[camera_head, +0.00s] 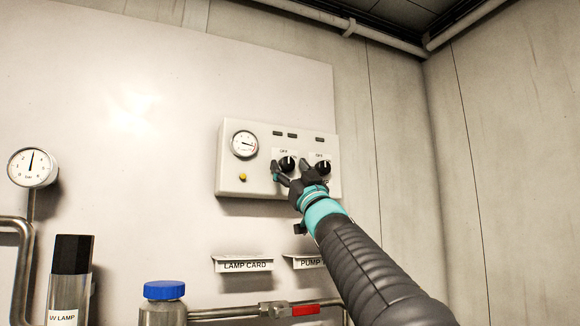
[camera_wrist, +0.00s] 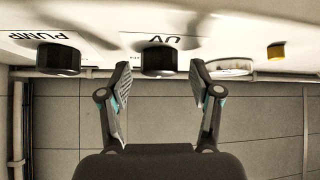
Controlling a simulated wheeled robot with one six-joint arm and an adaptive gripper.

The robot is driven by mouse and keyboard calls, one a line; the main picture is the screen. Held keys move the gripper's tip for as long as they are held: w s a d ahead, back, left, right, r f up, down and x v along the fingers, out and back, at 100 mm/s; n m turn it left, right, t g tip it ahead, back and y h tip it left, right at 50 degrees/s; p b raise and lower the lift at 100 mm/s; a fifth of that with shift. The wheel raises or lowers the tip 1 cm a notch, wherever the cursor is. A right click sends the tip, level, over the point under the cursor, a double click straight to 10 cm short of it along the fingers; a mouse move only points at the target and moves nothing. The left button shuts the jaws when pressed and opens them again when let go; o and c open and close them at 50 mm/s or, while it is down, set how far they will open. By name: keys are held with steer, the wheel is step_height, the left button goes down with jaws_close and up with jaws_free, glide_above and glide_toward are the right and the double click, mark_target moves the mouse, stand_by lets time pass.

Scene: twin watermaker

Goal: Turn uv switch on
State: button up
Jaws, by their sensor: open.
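The UV switch is a black rotary knob (camera_head: 287,164) on the white control box (camera_head: 229,186), left of the pump knob. Its pale mark appears to point up, toward the OFF label. In the wrist view, the UV knob (camera_wrist: 159,61) sits under a "UV" label. My gripper (camera_wrist: 160,84) is open, with one finger on each side of this knob and visible gaps between. In the head view, my gripper (camera_head: 288,171) reaches the box from the lower right and partly covers the area around the knob.
The pump knob (camera_head: 323,167) is close on the right; it also shows in the wrist view (camera_wrist: 58,59). A gauge (camera_head: 244,144) and yellow button (camera_head: 242,177) are on the box's left. Label holders, a red-handled valve (camera_head: 306,310) and a blue-capped bottle (camera_head: 164,290) are below.

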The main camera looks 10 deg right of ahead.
steer(key=c, duration=1.2)
steer(key=shift+o, duration=0.2)
